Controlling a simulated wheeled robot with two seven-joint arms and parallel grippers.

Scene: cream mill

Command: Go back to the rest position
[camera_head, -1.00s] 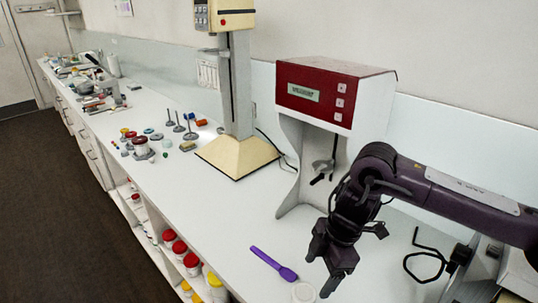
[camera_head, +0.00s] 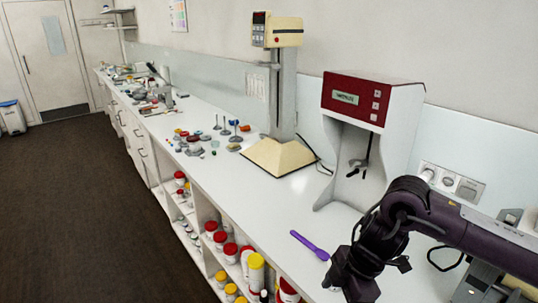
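My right gripper (camera_head: 350,280) hangs at the lower right, with its dark arm coming in from the right edge. It points down over the front part of the counter (camera_head: 235,198). Its fingertips are partly cut off or hidden, so I cannot tell whether it is open or shut. A purple spatula (camera_head: 310,245) lies on the counter just left of and behind the gripper. My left gripper is not in view.
A red-and-white mixer (camera_head: 372,105) stands behind my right arm. A cream stand machine (camera_head: 278,155) is further left. Shelves below hold several jars (camera_head: 230,252). The dark floor (camera_head: 80,220) on the left is clear, with a bin (camera_head: 12,117) near the door.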

